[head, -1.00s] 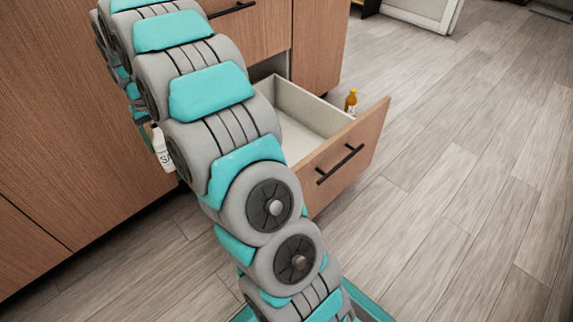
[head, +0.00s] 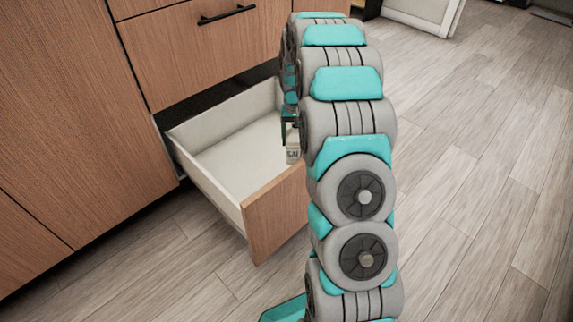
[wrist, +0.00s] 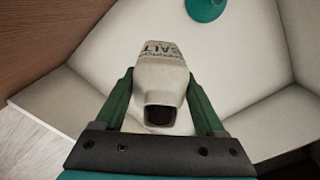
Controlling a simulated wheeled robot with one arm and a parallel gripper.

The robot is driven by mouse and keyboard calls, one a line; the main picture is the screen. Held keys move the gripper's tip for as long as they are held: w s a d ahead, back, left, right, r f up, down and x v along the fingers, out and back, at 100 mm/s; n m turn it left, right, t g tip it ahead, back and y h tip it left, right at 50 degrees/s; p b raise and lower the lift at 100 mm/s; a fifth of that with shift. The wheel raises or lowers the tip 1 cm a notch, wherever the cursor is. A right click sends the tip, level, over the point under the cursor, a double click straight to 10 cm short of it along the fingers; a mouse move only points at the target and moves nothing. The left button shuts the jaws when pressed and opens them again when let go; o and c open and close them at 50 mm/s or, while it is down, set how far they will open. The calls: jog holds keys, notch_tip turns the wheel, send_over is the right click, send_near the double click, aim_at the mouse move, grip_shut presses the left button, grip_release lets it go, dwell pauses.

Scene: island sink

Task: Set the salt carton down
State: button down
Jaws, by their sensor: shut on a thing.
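My gripper (wrist: 158,82) is shut on the white salt carton (wrist: 160,75), with one green finger on each side of it. The carton has dark "SALT" lettering and a dark opening at the end facing the wrist camera. In the head view my gripper (head: 289,116) and the carton (head: 293,153) show just left of my arm, at the open drawer (head: 205,188). The wrist view shows the carton in front of the drawer's pale floor (wrist: 95,60). The gap beneath it cannot be told. My arm hides the drawer's right part.
The drawer's pale walls (wrist: 278,122) stand close around in the wrist view. A teal round shape (wrist: 205,8) shows at its top edge; I cannot tell what it is. Wood cabinets (head: 70,110) stand left and behind. Grey floor (head: 480,220) is clear on the right.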

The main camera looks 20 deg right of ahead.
aim_at(296, 160)
jog(key=shift+s+d+f, duration=0.1)
jog(key=shift+d+f, duration=0.2)
notch_tip(296, 160, down, 10)
jog(key=shift+r+b, duration=0.2)
jog(key=shift+b, duration=0.25)
jog(key=shift+f, duration=0.1)
grip_release()
notch_tip(296, 160, up, 12)
jog(key=shift+r+p, duration=0.1)
jog(key=shift+p, duration=0.45)
